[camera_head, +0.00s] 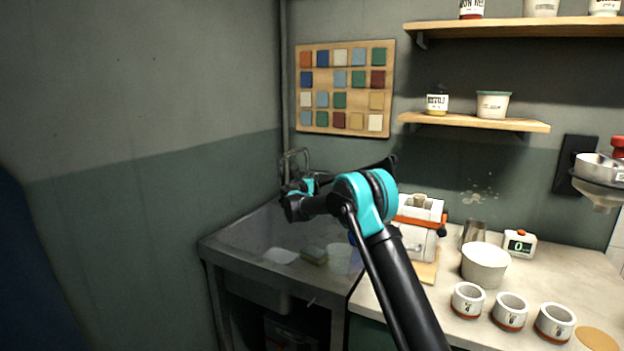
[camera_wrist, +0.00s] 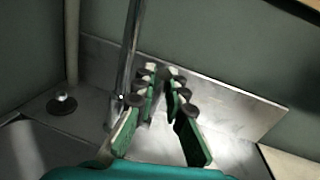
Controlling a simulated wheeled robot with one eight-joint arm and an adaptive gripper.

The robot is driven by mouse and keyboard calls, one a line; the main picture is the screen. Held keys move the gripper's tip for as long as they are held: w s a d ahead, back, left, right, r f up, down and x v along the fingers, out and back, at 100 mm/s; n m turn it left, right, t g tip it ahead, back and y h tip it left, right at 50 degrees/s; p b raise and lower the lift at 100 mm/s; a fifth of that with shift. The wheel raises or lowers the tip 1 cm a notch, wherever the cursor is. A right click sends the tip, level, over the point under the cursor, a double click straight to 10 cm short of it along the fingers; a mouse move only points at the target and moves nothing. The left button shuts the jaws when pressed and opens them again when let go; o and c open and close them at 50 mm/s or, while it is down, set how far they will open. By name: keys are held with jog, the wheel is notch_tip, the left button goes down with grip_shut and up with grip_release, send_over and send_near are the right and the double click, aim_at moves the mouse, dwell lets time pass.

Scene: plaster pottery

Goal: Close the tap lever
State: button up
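The chrome tap (camera_head: 293,158) stands at the back of the sink, by the wall corner, partly behind my arm. In the wrist view its upright chrome pipe (camera_wrist: 128,65) rises just left of my gripper (camera_wrist: 160,72). My two green fingers have a narrow gap between their dark tips, with nothing clearly held in it. The left finger is close beside the pipe and overlaps its lower part; I cannot tell whether they touch. The lever cannot be made out clearly. In the head view my gripper is small and blends with the tap.
A small chrome fitting on a dark round base (camera_wrist: 62,103) sits left of the pipe. The metal sink (camera_head: 228,248) holds a sponge (camera_head: 314,254). Walls close in behind and left.

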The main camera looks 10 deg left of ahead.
grip_shut()
jog(key=shift+w+d+r+g, duration=0.2)
jog(key=shift+w+r+g, duration=0.1)
jog(key=shift+w+g, duration=0.2)
jog(key=shift+w+d+r+g, duration=0.15)
jog(key=shift+w+r+g, duration=0.1)
jog(key=shift+w+g, duration=0.2)
jog(key=o, duration=0.7)
grip_release()
jog(key=shift+o, duration=0.2)
jog(key=v, duration=1.2)
jog(key=shift+d, duration=0.2)
